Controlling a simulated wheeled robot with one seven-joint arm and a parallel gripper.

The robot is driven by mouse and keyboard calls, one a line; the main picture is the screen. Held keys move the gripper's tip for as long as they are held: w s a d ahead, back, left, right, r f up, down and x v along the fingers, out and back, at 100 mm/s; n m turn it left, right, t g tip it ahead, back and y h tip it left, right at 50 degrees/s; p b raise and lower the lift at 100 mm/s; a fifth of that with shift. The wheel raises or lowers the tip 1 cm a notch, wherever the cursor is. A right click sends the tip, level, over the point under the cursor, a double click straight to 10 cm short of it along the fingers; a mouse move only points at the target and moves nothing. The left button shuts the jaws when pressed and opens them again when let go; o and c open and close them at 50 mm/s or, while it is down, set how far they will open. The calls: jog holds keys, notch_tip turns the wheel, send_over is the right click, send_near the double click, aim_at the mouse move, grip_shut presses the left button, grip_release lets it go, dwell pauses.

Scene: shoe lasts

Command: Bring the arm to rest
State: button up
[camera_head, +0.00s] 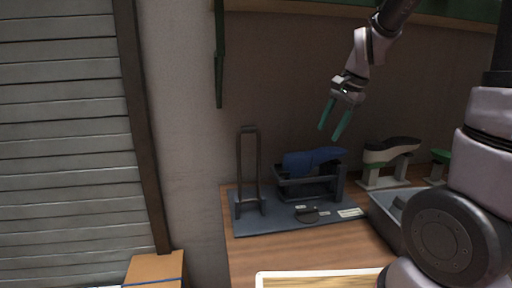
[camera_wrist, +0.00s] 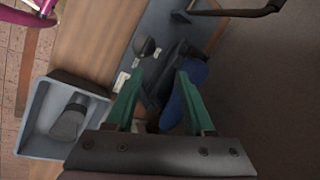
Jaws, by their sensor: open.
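My gripper (camera_head: 334,119) hangs in the air above the bench, with its two green fingers apart and nothing between them. In the wrist view my gripper (camera_wrist: 158,98) is also open. A blue shoe last (camera_head: 312,161) lies in a dark cradle (camera_head: 308,190) on a blue-grey base board (camera_head: 285,222), below and a little left of the fingers. The wrist view shows the blue last (camera_wrist: 187,95) beyond the fingers, partly hidden by the right one. My arm comes down from the upper right.
A dark upright frame (camera_head: 248,170) stands left of the cradle. A grey bin (camera_head: 384,221) is at the right; the wrist view shows a dark grey object (camera_wrist: 70,122) in it. Another last on a stand (camera_head: 388,160) is behind. A cardboard box (camera_head: 154,268) is low at the left.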

jog(key=s+d+r+n+t, duration=0.1)
jog(key=s+r+n+t, duration=0.1)
jog(key=s+r, duration=0.3)
jog(key=s+d+r+n+t+h, duration=0.1)
jog(key=s+r+n, duration=0.3)
jog(key=s, duration=0.6)
jog(key=shift+s+d+r+t, duration=0.15)
jog(key=shift+d+r+t, duration=0.6)
jog(key=shift+r, duration=0.35)
